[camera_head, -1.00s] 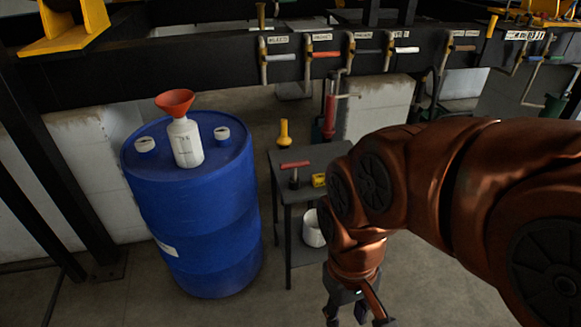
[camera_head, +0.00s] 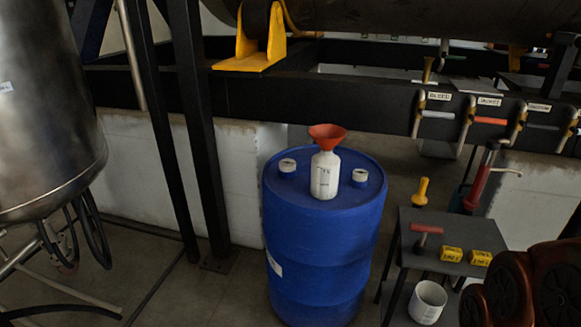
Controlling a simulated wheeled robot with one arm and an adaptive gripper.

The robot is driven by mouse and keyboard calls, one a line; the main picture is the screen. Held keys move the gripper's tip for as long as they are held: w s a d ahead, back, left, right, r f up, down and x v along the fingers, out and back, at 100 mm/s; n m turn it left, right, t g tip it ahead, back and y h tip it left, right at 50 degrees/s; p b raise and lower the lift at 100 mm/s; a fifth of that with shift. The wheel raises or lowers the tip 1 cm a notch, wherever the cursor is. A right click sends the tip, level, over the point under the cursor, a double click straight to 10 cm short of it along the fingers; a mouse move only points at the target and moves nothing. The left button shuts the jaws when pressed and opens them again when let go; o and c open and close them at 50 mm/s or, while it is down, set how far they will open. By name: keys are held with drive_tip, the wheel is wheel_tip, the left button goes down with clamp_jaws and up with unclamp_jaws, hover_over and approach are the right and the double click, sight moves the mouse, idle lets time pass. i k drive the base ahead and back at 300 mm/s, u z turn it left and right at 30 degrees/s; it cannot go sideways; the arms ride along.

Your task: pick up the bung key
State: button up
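A T-shaped tool with a red crossbar and a dark shaft, which looks like the bung key (camera_head: 424,230), stands upright on the left part of a small dark table (camera_head: 470,231). Part of my copper-coloured arm shows at the lower right corner, to the right of the table. My gripper is out of the picture, so its fingers and anything in them are hidden.
Two yellow labelled blocks (camera_head: 451,254) (camera_head: 480,258) sit right of the tool. A white bucket (camera_head: 427,302) is below. A blue drum (camera_head: 322,237) carrying a white bottle (camera_head: 325,174) with a red funnel (camera_head: 327,133) stands left. Labelled hooks (camera_head: 438,113) hang behind. A steel tank (camera_head: 45,110) stands far left.

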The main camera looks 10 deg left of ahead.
sight(426, 229)
drive_tip(key=u, duration=3.1)
drive_tip(key=k, duration=1.4)
drive_tip(key=z, duration=1.5)
drive_tip(key=i, duration=0.5)
drive_tip(key=u, duration=0.05)
